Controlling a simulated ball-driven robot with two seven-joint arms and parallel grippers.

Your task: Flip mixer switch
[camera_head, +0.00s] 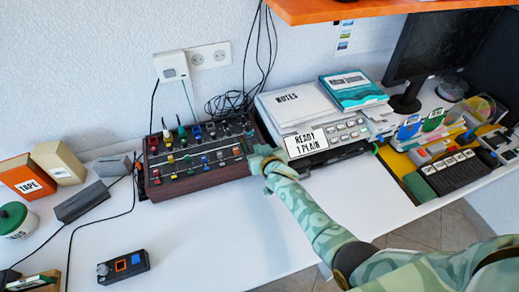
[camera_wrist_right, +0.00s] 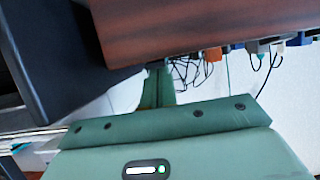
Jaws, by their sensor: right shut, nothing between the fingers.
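The mixer (camera_head: 165,190) is a dark panel with red-brown sides and many coloured knobs and switches, on the white desk left of centre. Which of its controls is the task's switch I cannot tell. My right gripper (camera_head: 260,158) is shut and empty at the mixer's right end, near its edge; contact cannot be made out. In the right wrist view the closed fingers (camera_wrist_right: 157,88) point toward the mixer's brown side (camera_wrist_right: 190,25), with a row of coloured knobs (camera_wrist_right: 212,55) beside it. My left gripper is not in view.
A grey machine with a READY 1 PLAIN display (camera_head: 306,143) stands right of the mixer, with notes (camera_head: 295,104) on top. Black cables (camera_head: 235,100) hang behind. A small dark box (camera_head: 123,267) and a TAPE box (camera_head: 28,178) are left. The front desk centre is clear.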

